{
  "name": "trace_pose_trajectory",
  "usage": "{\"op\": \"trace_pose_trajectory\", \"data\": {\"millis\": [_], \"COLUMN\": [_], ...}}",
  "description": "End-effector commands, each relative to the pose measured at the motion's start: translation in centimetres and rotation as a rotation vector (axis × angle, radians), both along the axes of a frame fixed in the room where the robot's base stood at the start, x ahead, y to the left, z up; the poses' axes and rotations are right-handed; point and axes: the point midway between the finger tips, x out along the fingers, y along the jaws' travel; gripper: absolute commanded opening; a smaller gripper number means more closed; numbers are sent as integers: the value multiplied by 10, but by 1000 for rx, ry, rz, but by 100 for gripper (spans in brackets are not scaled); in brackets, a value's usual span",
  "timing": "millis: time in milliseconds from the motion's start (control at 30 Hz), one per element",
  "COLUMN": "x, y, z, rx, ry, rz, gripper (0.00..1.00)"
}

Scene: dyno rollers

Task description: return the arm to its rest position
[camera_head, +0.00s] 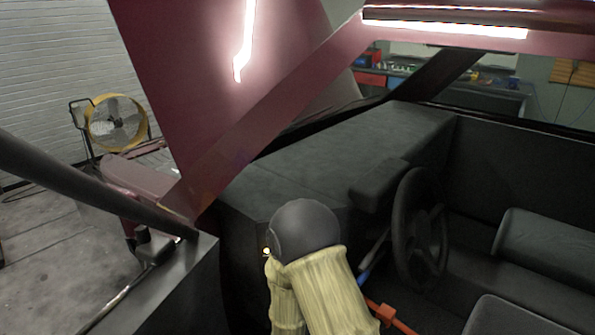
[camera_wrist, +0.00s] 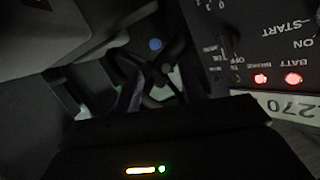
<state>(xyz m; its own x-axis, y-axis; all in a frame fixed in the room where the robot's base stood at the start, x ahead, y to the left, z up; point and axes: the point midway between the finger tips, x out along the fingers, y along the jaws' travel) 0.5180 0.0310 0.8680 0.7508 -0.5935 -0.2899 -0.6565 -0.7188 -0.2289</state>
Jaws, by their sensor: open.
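My arm (camera_head: 325,290), with its pale yellow cover and dark round joint, reaches into the car's footwell from the bottom of the head view. My gripper is hidden there behind the arm and the dark interior. In the wrist view my gripper (camera_wrist: 163,88) shows as two dark fingers spread apart, with nothing visible between them. The dark gripper body with a small lit bar fills the bottom of that view. A switch panel (camera_wrist: 275,45) with START, ON and BATT lettering, upside down, and two lit red lights is close on the right.
The steering wheel (camera_head: 418,230) and dashboard (camera_head: 340,160) lie close to the right and beyond my arm. The open door (camera_head: 165,285) and red pillar (camera_head: 270,110) bound the left. Seats (camera_head: 550,245) are at right. A yellow fan (camera_head: 115,122) stands outside on open floor.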

Motion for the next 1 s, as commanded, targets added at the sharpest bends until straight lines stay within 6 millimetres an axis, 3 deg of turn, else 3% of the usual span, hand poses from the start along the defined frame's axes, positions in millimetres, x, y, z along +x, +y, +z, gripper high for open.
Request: {"op": "trace_pose_trajectory", "data": {"millis": [267,467,733,1000], "x": [12,-3,-59,-142], "y": [8,19,16,-17], "z": [43,81,136,184], "rx": [196,289,298,214], "ry": [179,365,649,962], "rz": [177,370,613,764], "gripper": [41,41,41,41]}}
